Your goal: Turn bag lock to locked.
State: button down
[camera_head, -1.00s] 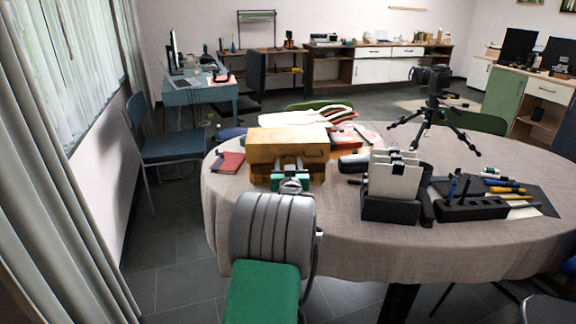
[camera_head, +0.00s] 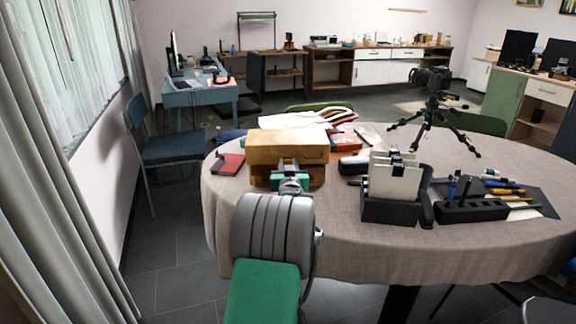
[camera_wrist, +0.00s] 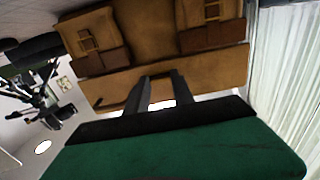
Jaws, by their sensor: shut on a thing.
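The bag (camera_head: 288,148) is a tan-brown case on the near left of the round table. In the wrist view the bag (camera_wrist: 215,62) fills the top, with two buckled straps and dark brown patches. My gripper (camera_head: 290,180) is at the bag's near face, seen from behind in the head view. In the wrist view my gripper (camera_wrist: 158,78) has its two dark fingers close together against the bag's face, between the two straps. They are shut on a small part there, which the fingers hide. The lock's shape and its turn cannot be made out.
A red notebook (camera_head: 229,164) lies left of the bag. Right of it stand a black holder with white panels (camera_head: 392,180), a pen tray (camera_head: 470,208) and a camera on a tripod (camera_head: 432,105). The tablecloth's front edge (camera_head: 400,262) is mostly clear.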

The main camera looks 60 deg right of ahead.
dwell(0.4)
jog(key=m+b, duration=0.3)
jog(key=m, duration=0.1)
jog(key=shift+f+m, duration=0.1)
jog(key=shift+m, duration=0.2)
jog(key=m+b, duration=0.1)
jog(key=m, duration=0.3)
jog(key=shift+b, duration=0.35)
jog(key=m+b, duration=0.1)
jog(key=m, duration=0.4)
jog(key=shift+m, duration=2.2)
jog(key=c, duration=1.1)
grip_release()
